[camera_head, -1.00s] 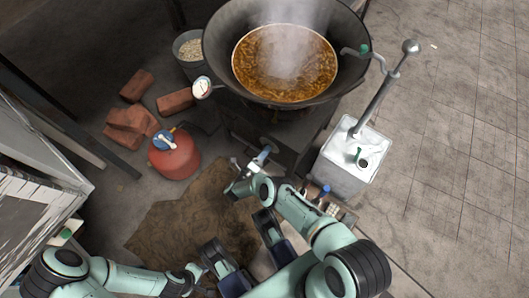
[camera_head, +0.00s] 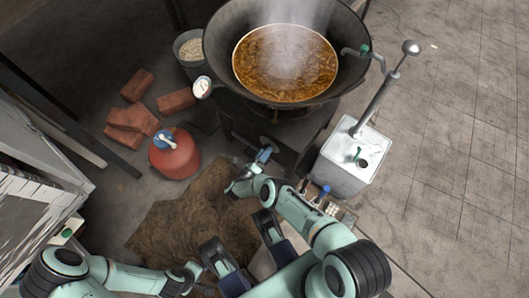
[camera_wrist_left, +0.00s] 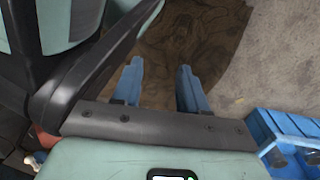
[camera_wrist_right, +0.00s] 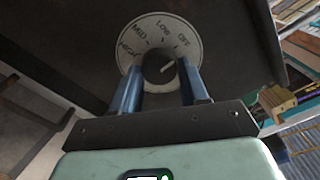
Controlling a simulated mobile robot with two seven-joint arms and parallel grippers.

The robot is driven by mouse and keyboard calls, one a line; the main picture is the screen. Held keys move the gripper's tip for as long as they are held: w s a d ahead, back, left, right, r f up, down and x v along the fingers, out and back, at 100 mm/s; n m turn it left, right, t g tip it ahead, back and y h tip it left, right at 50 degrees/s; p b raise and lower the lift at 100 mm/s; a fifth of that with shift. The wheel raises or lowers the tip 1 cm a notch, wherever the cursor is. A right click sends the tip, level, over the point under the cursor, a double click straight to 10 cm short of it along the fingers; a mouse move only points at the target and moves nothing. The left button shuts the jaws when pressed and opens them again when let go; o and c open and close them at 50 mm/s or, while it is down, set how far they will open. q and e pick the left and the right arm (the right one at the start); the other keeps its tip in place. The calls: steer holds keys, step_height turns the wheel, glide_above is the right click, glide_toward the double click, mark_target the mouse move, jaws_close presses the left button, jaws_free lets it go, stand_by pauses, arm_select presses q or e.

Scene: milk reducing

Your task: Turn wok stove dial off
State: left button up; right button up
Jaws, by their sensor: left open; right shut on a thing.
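The wok stove dial is a round white plate (camera_wrist_right: 194,50) marked HIGH, MID, LOW and OFF, with a dark knob (camera_wrist_right: 158,69) at its centre. The knob's pale mark points to the right, toward the OFF side; its exact setting is hard to tell. My right gripper (camera_wrist_right: 160,82) is shut on the knob, one blue finger on each side. In the head view my right gripper (camera_head: 265,154) is at the stove front, and the dial face is hidden. My left gripper (camera_wrist_left: 158,65) is open and empty above the brown floor patch. The wok (camera_head: 222,72) holds steaming brown liquid.
A white metal tank (camera_head: 345,165) with a lever stands right of the stove. A red gas canister (camera_head: 175,158), bricks (camera_head: 130,122) and a bucket (camera_head: 187,66) are at left. A blue crate (camera_wrist_left: 262,128) lies near my left gripper.

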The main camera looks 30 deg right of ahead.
steer(key=o, duration=1)
steer(key=shift+o, duration=0.2)
arm_select(q)
steer(key=shift+w+r, duration=0.25)
steer(key=shift+w, duration=0.1)
arm_select(e)
steer(key=v, duration=1.3)
steer(key=shift+a, duration=0.2)
